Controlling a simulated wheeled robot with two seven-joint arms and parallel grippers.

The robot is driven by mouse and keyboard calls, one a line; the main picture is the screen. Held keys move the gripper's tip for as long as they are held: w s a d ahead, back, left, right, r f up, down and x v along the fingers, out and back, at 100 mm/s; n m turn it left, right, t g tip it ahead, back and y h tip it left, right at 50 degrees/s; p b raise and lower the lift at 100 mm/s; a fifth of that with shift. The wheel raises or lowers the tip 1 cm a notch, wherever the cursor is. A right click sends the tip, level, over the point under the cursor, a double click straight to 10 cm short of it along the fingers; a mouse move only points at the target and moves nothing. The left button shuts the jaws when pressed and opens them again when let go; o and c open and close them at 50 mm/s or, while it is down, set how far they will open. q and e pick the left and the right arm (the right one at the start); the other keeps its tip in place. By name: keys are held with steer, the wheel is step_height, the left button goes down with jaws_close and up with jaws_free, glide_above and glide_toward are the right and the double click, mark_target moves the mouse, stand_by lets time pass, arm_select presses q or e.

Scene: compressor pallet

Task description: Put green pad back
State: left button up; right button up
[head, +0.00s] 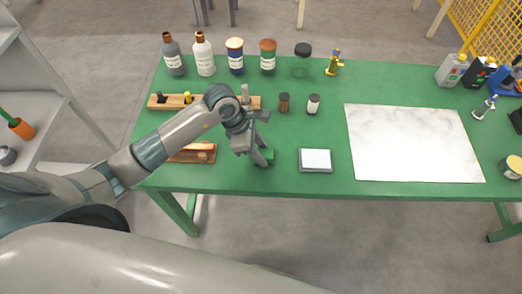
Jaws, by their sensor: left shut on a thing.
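My left gripper (258,157) reaches in from the left over the front of the green table, its fingers pointing down. It is shut on a small green pad (268,156), which shows at the fingertips just left of a grey-framed white pad (315,160). The fingers hide part of the green pad. Its colour is close to the table's, so I cannot tell whether it touches the tabletop. My right gripper is not in view.
The green table (300,186) holds a wooden rack (172,102) partly behind my arm, a wooden tray (205,153), two small jars (284,103) and a white marbled sheet (412,145). Several bottles (203,55) line the back. Tabletop between the jars and white pad is clear.

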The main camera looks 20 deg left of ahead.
arm_select(q)
steer(key=o, duration=1)
steer(key=shift+r, duration=0.1)
steer(key=b+v, duration=0.2)
steer(key=v, duration=1)
steer(key=shift+s+b, duration=0.1)
steer(key=shift+b, duration=0.25)
